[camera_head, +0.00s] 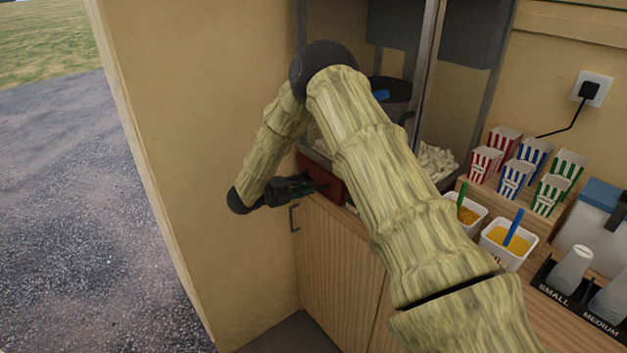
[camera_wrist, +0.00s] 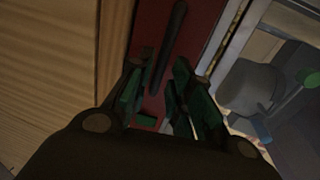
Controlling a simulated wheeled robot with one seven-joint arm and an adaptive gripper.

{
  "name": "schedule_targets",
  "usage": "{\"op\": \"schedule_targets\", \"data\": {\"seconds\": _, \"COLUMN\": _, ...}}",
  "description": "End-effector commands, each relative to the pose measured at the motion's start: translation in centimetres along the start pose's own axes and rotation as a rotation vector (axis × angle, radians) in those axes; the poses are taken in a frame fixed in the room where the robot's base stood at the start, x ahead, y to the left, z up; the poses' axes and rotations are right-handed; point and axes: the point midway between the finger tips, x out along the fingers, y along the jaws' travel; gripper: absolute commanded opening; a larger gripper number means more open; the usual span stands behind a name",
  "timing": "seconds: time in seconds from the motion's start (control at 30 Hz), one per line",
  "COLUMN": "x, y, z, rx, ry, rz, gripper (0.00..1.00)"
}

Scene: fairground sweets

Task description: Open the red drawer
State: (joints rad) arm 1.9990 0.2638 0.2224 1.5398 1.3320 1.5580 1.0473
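The red drawer (camera_head: 325,173) is the base of the popcorn machine, above the wooden cabinet, and is partly hidden by my arm. Its red front (camera_wrist: 152,28) fills the middle of the wrist view. A dark bar handle (camera_wrist: 172,42) runs along that front. My gripper (camera_head: 312,187) is at the drawer front in the head view. In the wrist view my gripper (camera_wrist: 163,66) has its fingers apart, one on each side of the handle's lower end. A gap shows between handle and fingers; I cannot tell whether either touches. The drawer looks closed.
The wooden cabinet (camera_head: 335,260) with a dark handle (camera_head: 293,218) is below. The glass popcorn case (camera_head: 437,158) stands above. Striped boxes (camera_head: 509,178), sauce tubs (camera_head: 507,240) and a cup holder (camera_head: 575,297) are on the right. A tan wall (camera_head: 205,150) is close on the left.

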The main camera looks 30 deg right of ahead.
Motion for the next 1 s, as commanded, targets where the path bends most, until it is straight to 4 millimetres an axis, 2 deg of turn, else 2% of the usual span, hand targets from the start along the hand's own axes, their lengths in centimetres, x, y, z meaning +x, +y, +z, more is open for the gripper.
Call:
{"op": "schedule_targets", "data": {"seconds": 0.1, "x": 1.7, "y": -0.2, "z": 0.0, "rx": -0.001, "ry": 0.000, "rz": 0.000, "gripper": 0.21}}
{"op": "schedule_targets", "data": {"seconds": 0.3, "x": 3.4, "y": -0.1, "z": 0.0, "rx": -0.001, "ry": 0.000, "rz": 0.000, "gripper": 0.21}}
{"op": "schedule_targets", "data": {"seconds": 0.67, "x": 3.9, "y": 0.0, "z": 0.0, "rx": -0.001, "ry": -0.002, "rz": 0.000, "gripper": 0.21}}
{"op": "schedule_targets", "data": {"seconds": 0.7, "x": 3.9, "y": 0.0, "z": 0.0, "rx": -0.001, "ry": -0.002, "rz": 0.000, "gripper": 0.19}}
{"op": "schedule_targets", "data": {"seconds": 0.8, "x": 3.9, "y": 0.0, "z": 0.0, "rx": -0.001, "ry": -0.002, "rz": 0.000, "gripper": 0.01}}
{"op": "schedule_targets", "data": {"seconds": 1.0, "x": 3.9, "y": 0.1, "z": 0.0, "rx": -0.002, "ry": -0.002, "rz": 0.000, "gripper": 0.00}}
